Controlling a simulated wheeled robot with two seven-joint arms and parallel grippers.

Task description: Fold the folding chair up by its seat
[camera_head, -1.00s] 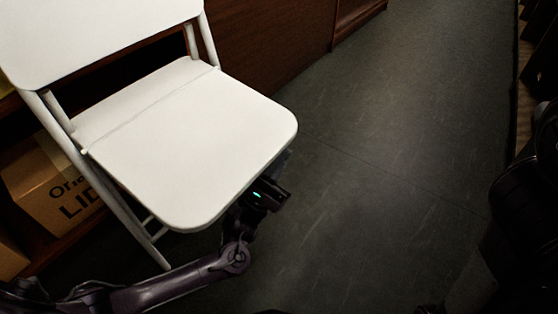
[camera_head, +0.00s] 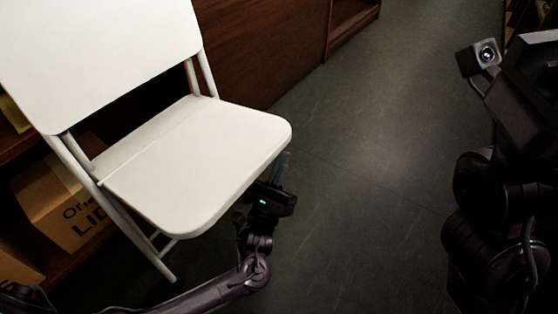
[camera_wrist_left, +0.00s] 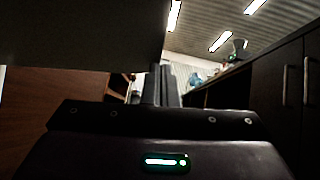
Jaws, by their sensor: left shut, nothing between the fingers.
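The white folding chair stands at the left in the head view, with its backrest (camera_head: 100,50) upright and its seat (camera_head: 195,165) still folded out, partly raised at the front. My left gripper (camera_head: 283,168) is at the seat's front right edge, its body below the rim and its fingers pointing up beside it. The fingers are shut and empty. In the left wrist view the shut fingers (camera_wrist_left: 165,85) point away, beside the dark underside of the seat (camera_wrist_left: 80,35). Whether they touch the seat I cannot tell. My right arm is at the right edge; its fingers do not show.
A cardboard box (camera_head: 75,205) sits on a wooden shelf behind the chair. A brown wooden cabinet front (camera_head: 265,50) runs behind it. The dark floor (camera_head: 370,180) to the right of the chair is clear. Dark cabinets (camera_wrist_left: 285,80) stand at the right in the left wrist view.

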